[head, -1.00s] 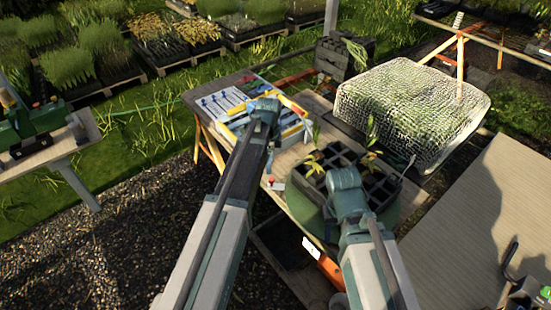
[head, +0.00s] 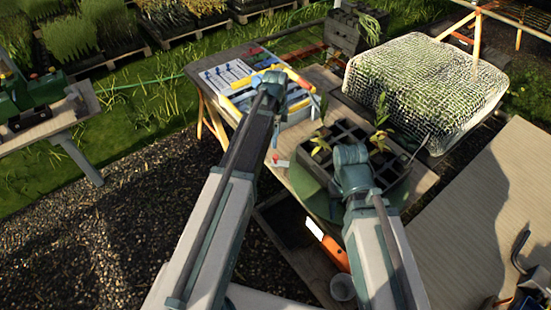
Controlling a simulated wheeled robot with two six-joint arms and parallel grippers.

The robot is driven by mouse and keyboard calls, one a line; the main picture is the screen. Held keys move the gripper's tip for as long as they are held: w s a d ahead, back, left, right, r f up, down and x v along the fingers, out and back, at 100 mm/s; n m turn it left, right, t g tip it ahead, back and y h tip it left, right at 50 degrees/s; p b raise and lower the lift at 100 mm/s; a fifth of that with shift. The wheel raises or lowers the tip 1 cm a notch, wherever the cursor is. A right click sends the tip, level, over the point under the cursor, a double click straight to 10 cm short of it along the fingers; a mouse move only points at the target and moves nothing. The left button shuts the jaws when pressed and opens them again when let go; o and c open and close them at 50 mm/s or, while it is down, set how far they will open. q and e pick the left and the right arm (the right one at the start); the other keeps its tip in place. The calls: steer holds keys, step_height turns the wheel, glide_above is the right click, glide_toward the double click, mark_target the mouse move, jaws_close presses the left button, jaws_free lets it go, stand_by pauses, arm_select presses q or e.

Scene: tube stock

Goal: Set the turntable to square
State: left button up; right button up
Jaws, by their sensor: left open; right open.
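The turntable (head: 398,193) is a green round disc at the near end of the wooden bench, seen in the head view. A black cell tray (head: 314,178) with a few leafy seedlings sits on it and hides most of the disc. I cannot tell exactly how the tray's sides lie against the bench edges. My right gripper (head: 352,165) is over the near part of the tray and open; its wrist hides its fingertips and any contact. My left gripper (head: 271,88) is open over the bench's far part, by the yellow and blue items; its fingers are largely hidden.
The bench (head: 425,180) has a white rack with blue pieces (head: 228,75) at its far left. A small red-topped item (head: 279,161) is at its left edge. A net-covered bale (head: 430,90) stands close on the right. A grey bucket (head: 342,287) is below.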

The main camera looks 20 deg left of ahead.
mark_target(275, 156)
arm_select(q)
step_height(275, 156, down, 10)
steer(key=b, duration=0.8)
steer(key=shift+r+b, duration=0.15)
steer(key=shift+b, duration=0.2)
jaws_close()
stand_by(0.7)
